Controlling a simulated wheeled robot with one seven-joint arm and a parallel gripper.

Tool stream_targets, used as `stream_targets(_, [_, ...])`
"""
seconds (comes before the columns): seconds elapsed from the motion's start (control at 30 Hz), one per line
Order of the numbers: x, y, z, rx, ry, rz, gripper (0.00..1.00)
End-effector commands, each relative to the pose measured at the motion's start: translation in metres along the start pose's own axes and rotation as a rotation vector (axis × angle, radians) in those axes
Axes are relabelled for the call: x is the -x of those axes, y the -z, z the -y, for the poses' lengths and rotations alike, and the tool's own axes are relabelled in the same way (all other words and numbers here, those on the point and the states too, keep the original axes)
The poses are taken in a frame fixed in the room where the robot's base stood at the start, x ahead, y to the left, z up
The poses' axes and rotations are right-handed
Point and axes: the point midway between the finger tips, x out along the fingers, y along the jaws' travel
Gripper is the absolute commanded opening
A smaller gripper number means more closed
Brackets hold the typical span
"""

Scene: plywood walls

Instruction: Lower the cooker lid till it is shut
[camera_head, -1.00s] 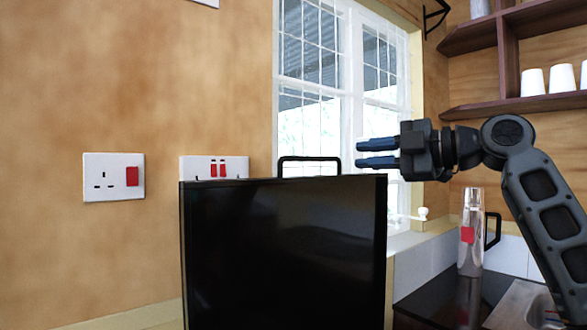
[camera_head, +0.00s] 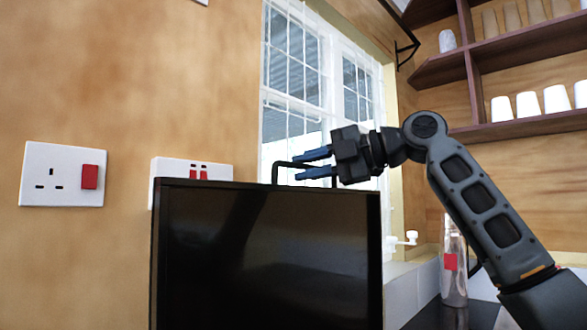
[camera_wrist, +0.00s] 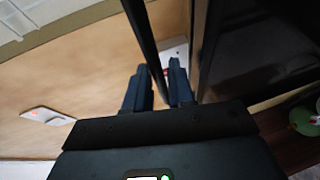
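The cooker lid (camera_head: 270,255) is a black glossy panel standing upright in the head view. A thin black handle (camera_head: 275,174) rises from its top edge. My gripper (camera_head: 302,166) is at the handle, its two blue fingers pointing left and a gap between them. In the wrist view my gripper (camera_wrist: 160,82) also shows a gap between the fingers. A dark bar (camera_wrist: 141,35) and the lid's edge (camera_wrist: 202,45) run close to the fingertips there. I cannot tell whether the fingers touch the handle. The cooker body below the lid is out of view.
Two white sockets (camera_head: 62,174) with red switches (camera_head: 198,174) are on the plywood wall behind the lid. A window (camera_head: 300,75) is at the back. A clear bottle (camera_head: 454,280) stands on the counter at right. Shelves with white cups (camera_head: 528,104) hang above.

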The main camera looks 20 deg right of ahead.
Motion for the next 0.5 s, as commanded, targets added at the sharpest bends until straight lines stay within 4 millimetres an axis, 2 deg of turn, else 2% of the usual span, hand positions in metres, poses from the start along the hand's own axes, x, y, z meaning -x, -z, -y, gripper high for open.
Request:
stream_targets(0.2, [-0.023, 0.0, -0.001, -0.001, 0.0, -0.001, 0.23])
stream_targets(0.5, [-0.028, 0.0, 0.0, 0.0, -0.001, 0.0, 0.23])
